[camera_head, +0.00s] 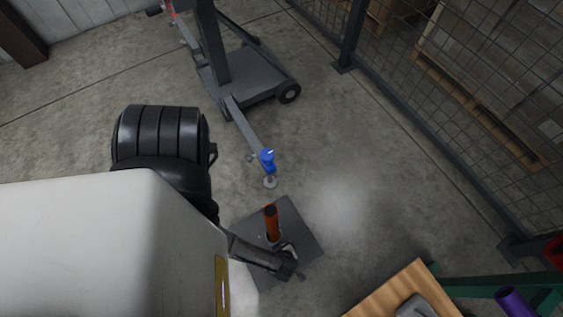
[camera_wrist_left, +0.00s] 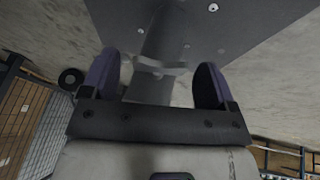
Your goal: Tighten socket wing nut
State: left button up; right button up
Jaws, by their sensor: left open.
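A dark floor plate (camera_head: 307,232) lies on the concrete with an orange post (camera_head: 272,222) standing on it. The left wrist view looks at a bolted plate (camera_wrist_left: 255,12) and a grey tube (camera_wrist_left: 158,38) running from it. A pale flat piece (camera_wrist_left: 160,66), perhaps the wing nut, crosses the tube between the fingertips. My left gripper (camera_wrist_left: 153,80) is open, its two purple fingers either side of that piece; I cannot tell whether they touch it. In the head view my large white arm link hides much of the left arm, and a dark part reaches the plate beside the post. My right gripper is not in view.
A grey wheeled stand (camera_head: 250,85) with a blue fitting (camera_head: 267,160) on its leg stands beyond the plate. A mesh fence (camera_head: 440,130) runs along the right. A wooden tabletop (camera_head: 385,300) and purple tube (camera_head: 514,302) are at lower right. Floor right of the plate is clear.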

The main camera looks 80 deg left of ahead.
pick_arm(q)
jog(key=c, duration=0.9)
jog(key=shift+w+r+g+h+p, duration=0.2)
jog(key=shift+g+h+p, duration=0.1)
jog(key=shift+g+p, duration=0.45)
jog(key=shift+w+g+h+p, duration=0.1)
jog(key=shift+g+h+p, duration=0.2)
jog(key=shift+g+p, duration=0.25)
jog(key=shift+w+a+f+m+g+h, duration=0.15)
jog(key=shift+m+g+h, duration=0.2)
jog(key=shift+g, duration=0.5)
jog(key=shift+w+a+f+m+g+h, duration=0.15)
jog(key=shift+m+g+h, duration=0.15)
jog(key=shift+g, duration=0.55)
